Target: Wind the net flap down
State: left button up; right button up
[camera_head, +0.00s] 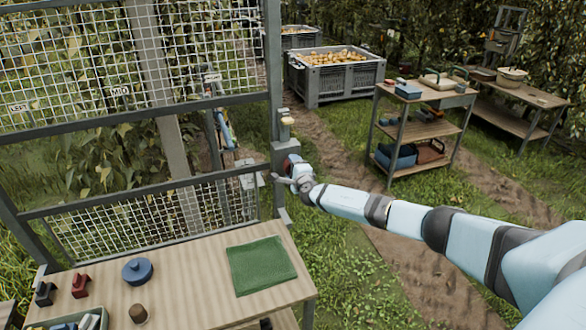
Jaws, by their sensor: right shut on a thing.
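A grey metal frame holds a wire-mesh net panel (190,60) across the upper left. Small tags on it read LESS (18,107) and MID (119,91). A second mesh panel (150,222) fills the bottom of the frame, and an open gap lies between the two. A grey winder box (285,152) with a reddish part is mounted on the frame's right post. My right gripper (289,178) reaches in from the right and is shut at this winder, apparently on its crank handle. The gripper and arm largely hide the handle. My left gripper is out of view.
A wooden table (205,292) in front holds a green cloth (261,265), a blue round lidded pot (137,271) and small clamps. A shelf cart (420,130) and a grey crate of pears (335,80) stand behind on grass.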

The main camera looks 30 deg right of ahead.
jog(key=shift+f, duration=0.1)
dwell(0.3)
jog(key=o, duration=0.9)
jog(key=shift+s, duration=0.1)
jog(key=v, duration=1.3)
jog(key=shift+s+a+b, duration=0.2)
jog(key=shift+s+b, duration=0.1)
jog(key=shift+b, duration=0.05)
